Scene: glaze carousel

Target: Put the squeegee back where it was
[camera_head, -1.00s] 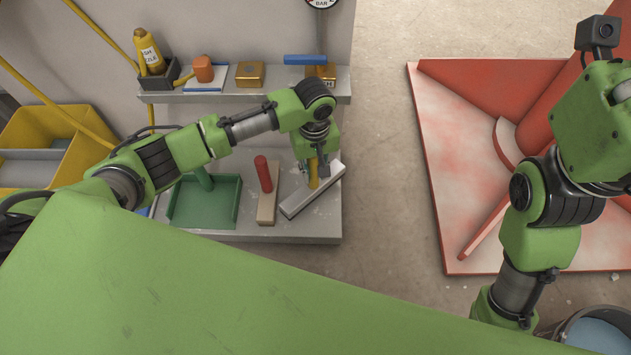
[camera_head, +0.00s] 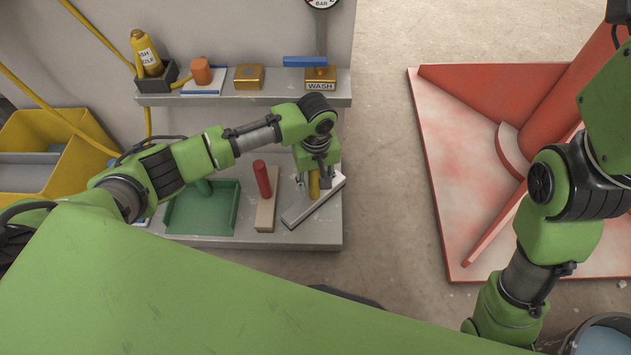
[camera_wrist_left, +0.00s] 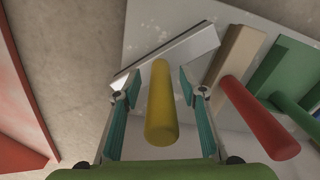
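The squeegee has a yellow handle (camera_head: 314,184) and a long pale grey head (camera_head: 306,207). It lies on the lower grey shelf at its right end, the head set at a slant. My left gripper (camera_head: 321,180) is over it, pointing down. In the left wrist view the yellow handle (camera_wrist_left: 161,105) stands between the two teal-padded fingers of my left gripper (camera_wrist_left: 160,115), with a gap on both sides. The fingers are open and not closed on it. My right arm shows at the right, but its gripper is out of view.
A red-handled tool with a tan block (camera_head: 265,213) stands just left of the squeegee, with a green dustpan (camera_head: 205,222) beyond it. A red-stained panel (camera_head: 470,215) lies at right.

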